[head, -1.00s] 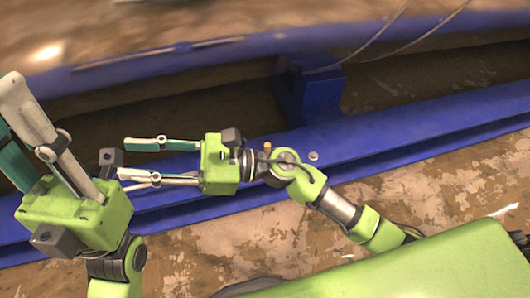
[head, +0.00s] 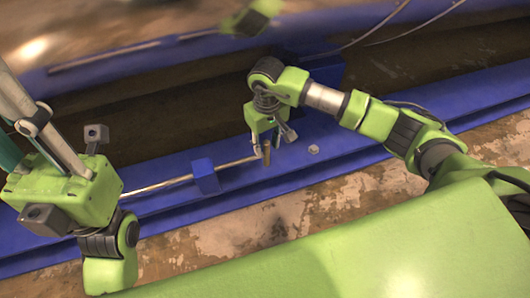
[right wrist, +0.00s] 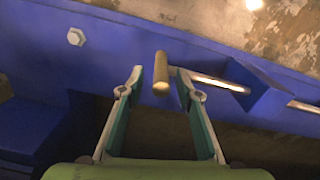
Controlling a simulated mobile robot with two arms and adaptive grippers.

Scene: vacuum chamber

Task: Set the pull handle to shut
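The pull handle is a brass-coloured cylindrical grip (head: 266,153) at the right end of a thin metal rod (head: 165,184), which runs through a blue block (head: 205,176) on the blue beam. My right gripper (head: 272,143) points down at the grip. In the right wrist view the grip (right wrist: 161,72) stands between the tips of the open right gripper (right wrist: 159,80), with a gap visible on both sides. My left gripper (head: 12,100) points up at the left edge, away from the handle; its finger opening cannot be made out.
The blue beam (head: 380,157) runs across the view, with a hex bolt (head: 313,150) right of the handle. A blue upright block (head: 322,68) stands behind my right arm. A dark recess lies beyond the beam; brown, worn floor is in front.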

